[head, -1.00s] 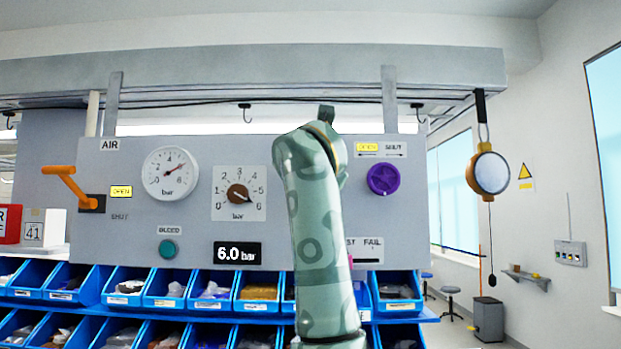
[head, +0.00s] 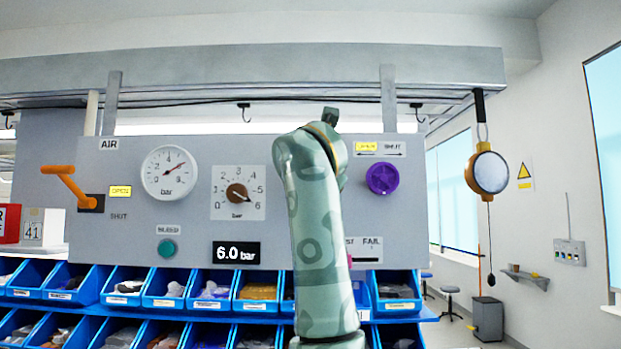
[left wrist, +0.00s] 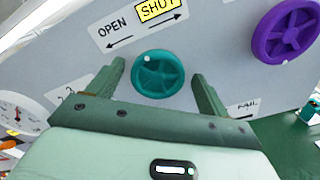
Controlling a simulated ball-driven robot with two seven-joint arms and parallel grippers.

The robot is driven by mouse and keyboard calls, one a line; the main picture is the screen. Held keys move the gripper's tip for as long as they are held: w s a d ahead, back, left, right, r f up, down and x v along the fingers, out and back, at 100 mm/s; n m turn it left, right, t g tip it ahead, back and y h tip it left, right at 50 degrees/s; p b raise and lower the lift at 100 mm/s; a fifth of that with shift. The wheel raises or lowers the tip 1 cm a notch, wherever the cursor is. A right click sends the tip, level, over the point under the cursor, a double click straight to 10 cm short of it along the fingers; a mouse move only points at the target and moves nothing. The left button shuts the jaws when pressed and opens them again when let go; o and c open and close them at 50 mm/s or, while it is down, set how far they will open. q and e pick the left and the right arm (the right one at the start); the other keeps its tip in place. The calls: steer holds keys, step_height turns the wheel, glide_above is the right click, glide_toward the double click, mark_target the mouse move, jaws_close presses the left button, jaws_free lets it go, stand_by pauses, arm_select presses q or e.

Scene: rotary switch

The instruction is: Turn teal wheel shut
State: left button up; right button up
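The teal wheel (left wrist: 158,74) is a round handwheel with a small white dot, on the grey panel in the left wrist view. Its sign (left wrist: 135,20) reads OPEN and SHUT with arrows, and SHUT is lit yellow. My left gripper (left wrist: 158,70) is open, with one finger on each side of the wheel. I see gaps between the fingers and the rim; the distance in depth is unclear. In the head view my arm hides the teal wheel and the gripper. My right gripper is not in view.
A purple wheel (head: 382,178) is right of the teal one, its sign (head: 378,147) lit at OPEN. The panel (head: 130,215) also carries an orange lever (head: 65,178), a gauge (head: 169,173), a dial (head: 238,193) and a teal button (head: 167,248). Blue bins (head: 205,304) stand below.

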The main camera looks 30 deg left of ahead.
arm_select(q)
steer(key=b+v, duration=0.4)
steer(key=v, duration=1.2)
steer(key=shift+s+d, duration=0.1)
steer(key=shift+d, duration=0.05)
